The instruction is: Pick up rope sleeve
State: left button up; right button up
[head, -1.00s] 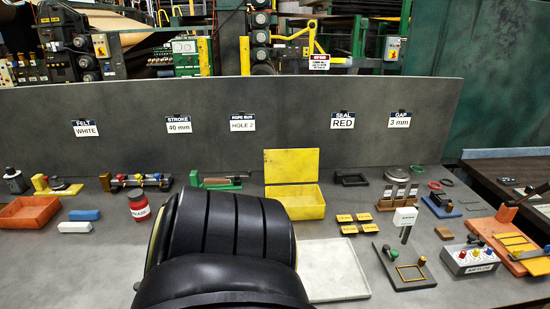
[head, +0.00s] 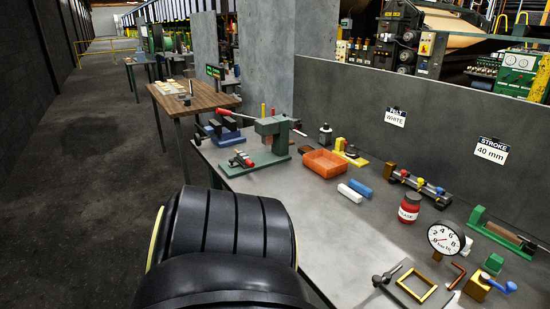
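I cannot tell for sure which thing is the rope sleeve. A green holder with a brown cylinder (head: 502,233) lies on the bench at the right edge. A dark block with red, yellow and blue knobs (head: 420,184) lies to its left. Neither of my grippers shows in the head view. A large black ribbed part of my own body fills the lower middle and hides the front of the bench there.
A wooden table (head: 205,97) stands behind left. The floor at left is clear.

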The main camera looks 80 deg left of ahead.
aim_at(242, 156)
jog(key=u, duration=2.2)
